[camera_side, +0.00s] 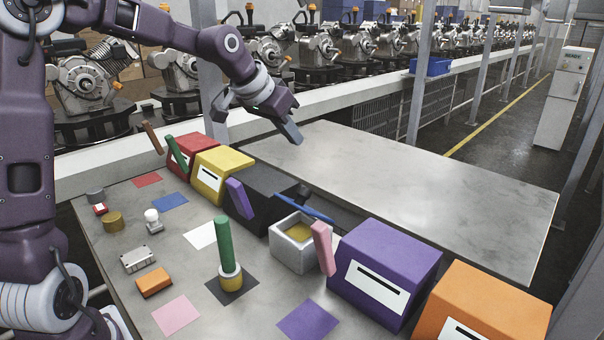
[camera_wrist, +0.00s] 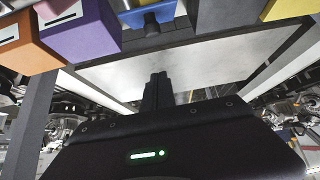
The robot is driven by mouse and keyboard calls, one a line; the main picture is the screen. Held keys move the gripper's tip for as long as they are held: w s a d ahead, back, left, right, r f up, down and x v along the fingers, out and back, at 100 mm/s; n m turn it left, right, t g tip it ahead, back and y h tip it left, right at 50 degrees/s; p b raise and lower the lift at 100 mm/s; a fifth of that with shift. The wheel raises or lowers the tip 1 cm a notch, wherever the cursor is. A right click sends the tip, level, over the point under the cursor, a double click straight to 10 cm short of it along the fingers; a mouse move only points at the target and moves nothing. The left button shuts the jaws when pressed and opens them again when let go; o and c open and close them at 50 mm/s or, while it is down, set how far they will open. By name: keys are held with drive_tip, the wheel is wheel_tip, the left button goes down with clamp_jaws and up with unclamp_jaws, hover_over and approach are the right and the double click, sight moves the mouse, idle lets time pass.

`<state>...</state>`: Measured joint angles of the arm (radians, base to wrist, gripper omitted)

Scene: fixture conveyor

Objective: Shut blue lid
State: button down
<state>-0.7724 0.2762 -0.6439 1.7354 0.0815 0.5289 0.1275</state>
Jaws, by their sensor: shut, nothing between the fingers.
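The blue lid (camera_side: 305,208) hangs open at the back edge of a light grey box (camera_side: 289,256). A gold-coloured thing (camera_side: 299,232) lies inside the open box. My gripper (camera_side: 293,133) is shut and empty, high above and behind the row of boxes, apart from the lid. Its shut fingers also show in the wrist view (camera_wrist: 157,80).
A black box (camera_side: 262,195) and a purple box (camera_side: 385,270) flank the open box. Yellow (camera_side: 222,172), red (camera_side: 190,150) and orange (camera_side: 484,305) boxes share the row. A pink bar (camera_side: 323,248) stands in front. The grey table (camera_side: 440,185) behind is clear.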

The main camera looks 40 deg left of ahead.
drive_tip(key=x, duration=0.9)
drive_tip(key=shift+d+f, duration=0.1)
drive_tip(key=shift+f, duration=0.05)
drive_tip(key=f, duration=0.1)
drive_tip(key=s+f, duration=0.1)
drive_tip(key=f, duration=0.1)
drive_tip(key=shift+s, duration=0.3)
drive_tip(key=shift+s+f, duration=0.25)
drive_tip(key=shift+f, duration=0.05)
drive_tip(key=shift+s, duration=0.1)
